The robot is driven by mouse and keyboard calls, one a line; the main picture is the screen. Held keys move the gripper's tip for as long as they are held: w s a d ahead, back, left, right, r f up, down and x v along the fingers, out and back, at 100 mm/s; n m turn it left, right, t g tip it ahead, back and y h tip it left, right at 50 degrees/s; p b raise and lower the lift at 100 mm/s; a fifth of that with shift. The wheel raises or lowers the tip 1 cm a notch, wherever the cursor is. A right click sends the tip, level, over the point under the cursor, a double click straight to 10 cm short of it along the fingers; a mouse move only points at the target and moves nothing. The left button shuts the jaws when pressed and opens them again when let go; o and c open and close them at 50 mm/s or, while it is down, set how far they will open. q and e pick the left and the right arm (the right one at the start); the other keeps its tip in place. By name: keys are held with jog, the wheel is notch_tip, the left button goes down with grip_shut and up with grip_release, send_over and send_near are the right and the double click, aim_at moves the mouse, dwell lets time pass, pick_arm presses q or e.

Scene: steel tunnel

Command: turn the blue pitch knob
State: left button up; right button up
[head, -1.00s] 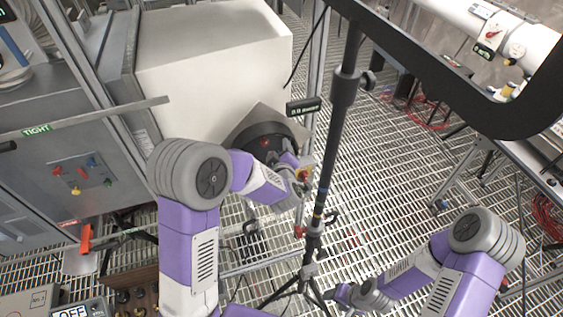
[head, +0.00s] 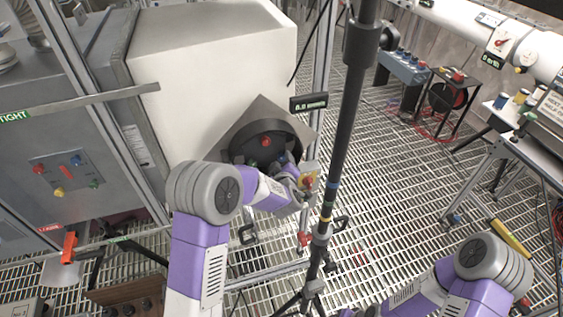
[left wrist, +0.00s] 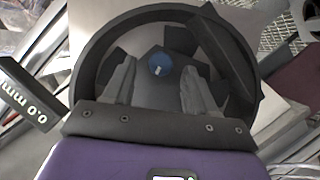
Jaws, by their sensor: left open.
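The blue pitch knob (left wrist: 160,65) is a small round blue knob with a white mark, in the left wrist view. It shows between the two fingers of my left gripper (left wrist: 160,88), which is open. Whether the fingers touch it I cannot tell. A black round housing (head: 250,135) surrounds it, and its dark rim shows in the wrist view. In the head view a red knob (head: 266,142) sits on the same housing, and my left gripper (head: 286,164) is at its lower right, where my arm partly hides it. My right gripper is out of the picture.
A small readout (head: 309,103) stands right of the housing and also shows in the left wrist view (left wrist: 30,95). Grating floor lies beyond.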

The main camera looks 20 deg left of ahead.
pick_arm(q)
jog(key=shift+w+a+f, duration=0.2)
jog(key=shift+w+a, duration=0.05)
jog(key=shift+w, duration=0.4)
grip_shut()
jog(key=shift+d+r+p, duration=0.1)
jog(key=shift+r+p, duration=0.1)
jog(key=shift+p, duration=0.45)
jog(key=m+p, duration=0.1)
jog(key=p, duration=0.1)
jog(key=m+g+y+p, duration=0.1)
jog(key=m+p, duration=0.1)
jog(key=p, duration=0.1)
jog(key=m+g+y+p, duration=0.1)
jog(key=p, duration=0.2)
jog(key=shift+w+d+r, duration=0.15)
jog(key=shift+d, duration=0.1)
jog(key=shift+m+g+y+p, duration=0.4)
jog(key=shift+m+y+p, duration=0.2)
jog(key=shift+m+p, duration=0.6)
jog(key=shift+f, duration=0.2)
grip_release()
